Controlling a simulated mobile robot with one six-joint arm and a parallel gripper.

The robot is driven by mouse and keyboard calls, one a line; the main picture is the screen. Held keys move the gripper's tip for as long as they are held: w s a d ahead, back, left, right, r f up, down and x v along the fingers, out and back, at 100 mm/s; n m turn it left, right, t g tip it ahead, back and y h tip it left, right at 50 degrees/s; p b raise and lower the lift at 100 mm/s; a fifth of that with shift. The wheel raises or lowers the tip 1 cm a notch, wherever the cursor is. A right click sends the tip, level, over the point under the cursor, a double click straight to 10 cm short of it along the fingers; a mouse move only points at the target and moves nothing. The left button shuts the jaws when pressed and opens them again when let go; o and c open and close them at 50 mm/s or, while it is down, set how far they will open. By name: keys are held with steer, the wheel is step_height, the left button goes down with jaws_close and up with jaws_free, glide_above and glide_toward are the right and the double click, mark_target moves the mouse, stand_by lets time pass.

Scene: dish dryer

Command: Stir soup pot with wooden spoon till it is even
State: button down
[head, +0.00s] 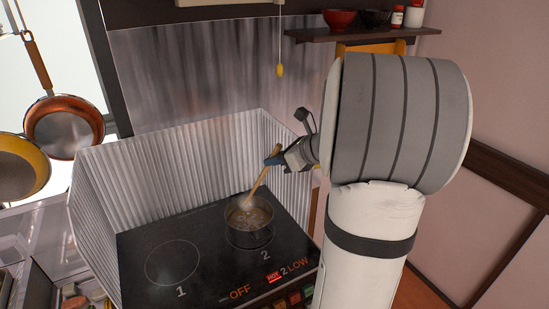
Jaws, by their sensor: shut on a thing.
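A small dark soup pot (249,236) stands on burner 2 at the right of the black cooktop. It holds brownish soup (250,218) with pale patches, and faint steam shows above it. My gripper (273,159) is above and a little right of the pot, shut on the upper end of a wooden spoon (259,184). The spoon slants down to the left and its lower end is in the pot. The spoon's tip is hidden in the soup.
The cooktop (140,285) has an empty burner 1 (172,264) at left and lit "HOT 2 LOW" text at the front. A corrugated metal splash guard (150,185) stands around its back and sides. Pans (63,125) hang at left. A shelf (350,34) with bowls is above right.

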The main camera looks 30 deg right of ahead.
step_height(320, 180, down, 10)
steer(key=b, duration=0.7)
steer(key=shift+b, duration=0.4)
steer(key=shift+s+d+f, duration=0.1)
steer(key=shift+d, duration=0.05)
